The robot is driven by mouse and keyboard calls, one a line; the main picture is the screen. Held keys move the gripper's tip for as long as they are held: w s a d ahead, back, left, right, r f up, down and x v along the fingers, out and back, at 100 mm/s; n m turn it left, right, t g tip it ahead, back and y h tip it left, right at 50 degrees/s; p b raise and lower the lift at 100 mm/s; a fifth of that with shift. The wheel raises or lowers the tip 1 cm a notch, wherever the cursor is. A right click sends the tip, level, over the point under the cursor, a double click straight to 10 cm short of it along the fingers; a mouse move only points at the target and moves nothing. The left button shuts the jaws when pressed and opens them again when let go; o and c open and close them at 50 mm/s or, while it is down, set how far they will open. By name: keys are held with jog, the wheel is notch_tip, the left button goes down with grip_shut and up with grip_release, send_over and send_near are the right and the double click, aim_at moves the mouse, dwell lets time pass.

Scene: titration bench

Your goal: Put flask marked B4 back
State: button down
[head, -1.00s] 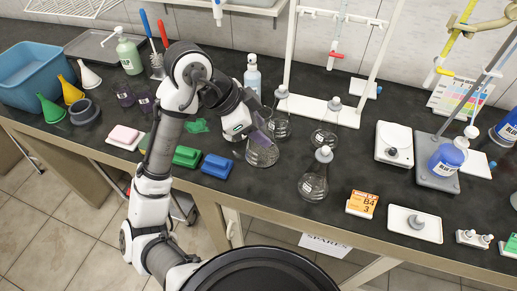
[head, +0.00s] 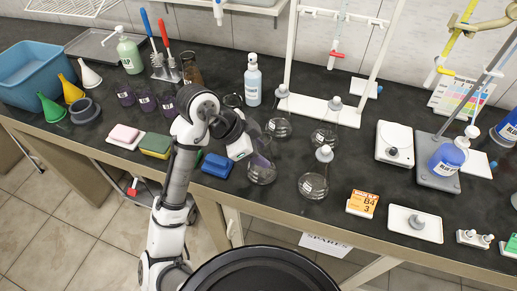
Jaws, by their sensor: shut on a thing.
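My gripper (head: 256,152) is at the centre-left of the bench, its fingers partly hidden by my wrist. It is shut on a clear conical flask (head: 262,173), whose lower part shows below the fingers. I cannot read a mark on this flask or tell whether it touches the bench. An orange card reading B4 and 3 (head: 363,202) stands near the front edge, right of my gripper. A stoppered clear flask (head: 314,182) with a white label stands between my gripper and the card.
Two stoppered flasks (head: 279,127) (head: 325,136) stand behind, by a white burette stand (head: 310,105). A blue sponge (head: 217,165) lies left of my gripper. A white tray with a grey stopper (head: 417,226) is right of the card. Bare bench lies between the stoppered front flask and the card.

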jog(key=c, duration=0.7)
grip_release()
jog(key=shift+r, duration=0.1)
jog(key=b+v, duration=0.1)
jog(key=v, duration=1.1)
jog(key=shift+w, duration=0.15)
